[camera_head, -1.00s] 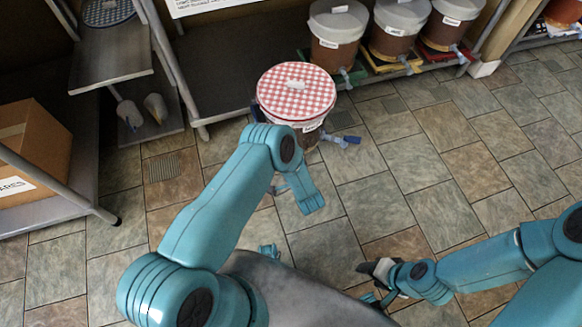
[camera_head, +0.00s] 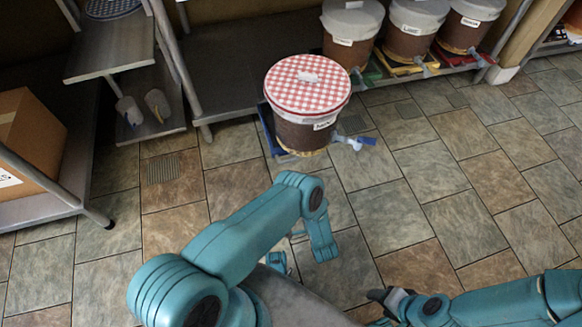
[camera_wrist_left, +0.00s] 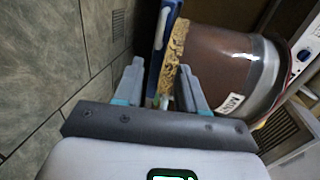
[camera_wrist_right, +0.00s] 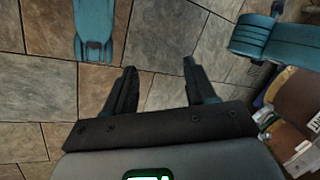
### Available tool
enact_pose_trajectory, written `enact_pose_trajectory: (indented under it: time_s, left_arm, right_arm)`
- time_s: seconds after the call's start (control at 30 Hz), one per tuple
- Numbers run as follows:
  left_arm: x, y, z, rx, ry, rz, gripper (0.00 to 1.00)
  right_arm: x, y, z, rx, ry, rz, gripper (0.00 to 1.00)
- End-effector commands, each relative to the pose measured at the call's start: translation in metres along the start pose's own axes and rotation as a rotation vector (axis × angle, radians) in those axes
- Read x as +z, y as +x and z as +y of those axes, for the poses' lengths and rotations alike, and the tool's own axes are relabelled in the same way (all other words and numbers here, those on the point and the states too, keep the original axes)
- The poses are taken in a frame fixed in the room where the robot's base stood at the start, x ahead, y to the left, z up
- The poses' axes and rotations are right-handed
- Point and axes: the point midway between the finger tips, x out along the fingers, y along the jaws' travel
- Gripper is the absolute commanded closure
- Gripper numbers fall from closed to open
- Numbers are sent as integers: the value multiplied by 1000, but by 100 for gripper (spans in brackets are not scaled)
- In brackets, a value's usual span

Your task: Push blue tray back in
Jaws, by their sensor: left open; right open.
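The blue tray (camera_head: 267,130) lies under a brown bucket (camera_head: 297,136) with a red-checked lid, in front of the shelf. Its rim shows on the bucket's left side. In the left wrist view the tray (camera_wrist_left: 156,45) stands as a blue strip beside the bucket's speckled base. My left gripper (camera_wrist_left: 160,88) is open, its fingers pointing toward the tray edge; contact cannot be told. In the head view my left arm ends nearer to me than the bucket. My right gripper (camera_wrist_right: 158,72) is open and empty above the floor tiles.
Several lidded buckets (camera_head: 352,52) stand on the low shelf at the back, some on coloured trays. An empty shelf stretch (camera_head: 222,88) lies behind the checked-lid bucket. A metal rack with a cardboard box (camera_head: 30,135) is at left. Floor at right is clear.

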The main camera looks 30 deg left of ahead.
Motion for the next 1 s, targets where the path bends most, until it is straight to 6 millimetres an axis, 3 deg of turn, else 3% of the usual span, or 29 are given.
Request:
enact_pose_trajectory:
  time_s: [0.4, 0.6, 0.8, 1.0]
  left_arm:
    - [1, 98, 3, -4, -3, -2, 60]
    - [1, 134, 2, -4, -1, 1, 60]
    - [0, 150, 0, -1, 0, 2, 60]
    - [0, 152, -1, -1, 1, 3, 60]
  right_arm:
    - [-8, 29, 16, 2, 21, 20, 44]
    - [-12, 40, 22, 3, 29, 29, 44]
    - [-13, 43, 24, 4, 33, 33, 44]
    - [-14, 43, 24, 4, 34, 33, 44]
